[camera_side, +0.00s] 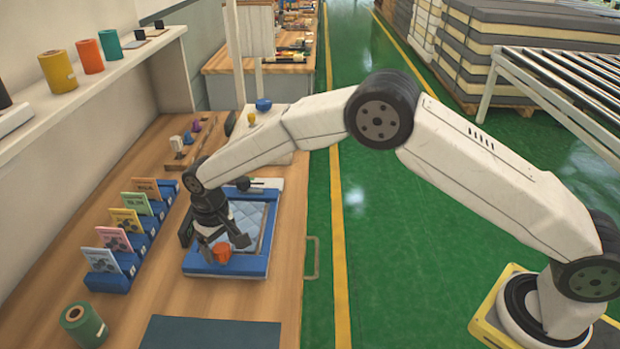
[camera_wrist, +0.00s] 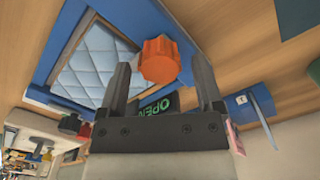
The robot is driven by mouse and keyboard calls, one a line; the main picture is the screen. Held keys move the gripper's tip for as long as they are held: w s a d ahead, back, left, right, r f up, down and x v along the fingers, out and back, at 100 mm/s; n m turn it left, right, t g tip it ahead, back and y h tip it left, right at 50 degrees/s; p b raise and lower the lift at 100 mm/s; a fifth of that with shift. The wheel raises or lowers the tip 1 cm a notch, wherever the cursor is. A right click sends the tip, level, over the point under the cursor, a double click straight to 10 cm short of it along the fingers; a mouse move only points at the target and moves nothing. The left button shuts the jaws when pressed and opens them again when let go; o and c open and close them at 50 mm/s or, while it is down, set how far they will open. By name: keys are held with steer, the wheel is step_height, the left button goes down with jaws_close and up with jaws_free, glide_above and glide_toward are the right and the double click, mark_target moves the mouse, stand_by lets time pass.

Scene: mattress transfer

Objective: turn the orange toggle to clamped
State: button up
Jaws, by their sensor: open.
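The orange toggle (camera_side: 221,253) is a ribbed knob at the front edge of a blue frame (camera_side: 250,265). It also shows in the wrist view (camera_wrist: 160,60). The frame holds a light blue quilted mattress piece (camera_side: 247,222), which shows in the wrist view too (camera_wrist: 95,58). A green-on-black label reading "OPEN" (camera_wrist: 155,107) lies beside the knob, partly hidden by my gripper. My gripper (camera_side: 222,240) is open, just above the toggle. In the wrist view its two fingers (camera_wrist: 162,78) stand apart with the knob between and beyond them; I see no contact.
A blue rack of coloured cards (camera_side: 130,245) stands left of the frame. A green roll (camera_side: 83,322) and a dark mat (camera_side: 210,333) lie nearer the front. Coloured knobs on a wooden board (camera_side: 190,140) sit behind.

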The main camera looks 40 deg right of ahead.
mark_target(221, 247)
steer(key=shift+r, duration=3.9)
steer(key=shift+d, duration=0.1)
steer(key=shift+s+d+r, duration=0.1)
steer(key=shift+d+r, duration=0.05)
steer(key=shift+d, duration=0.35)
steer(key=s+d+m+t, duration=0.2)
steer(key=s+d, duration=2.1)
steer(key=s, duration=0.1)
steer(key=shift+s+r+t, duration=0.2)
steer(key=shift+r+t, duration=0.05)
steer(key=shift+t, duration=0.05)
steer(key=shift+w, duration=0.1)
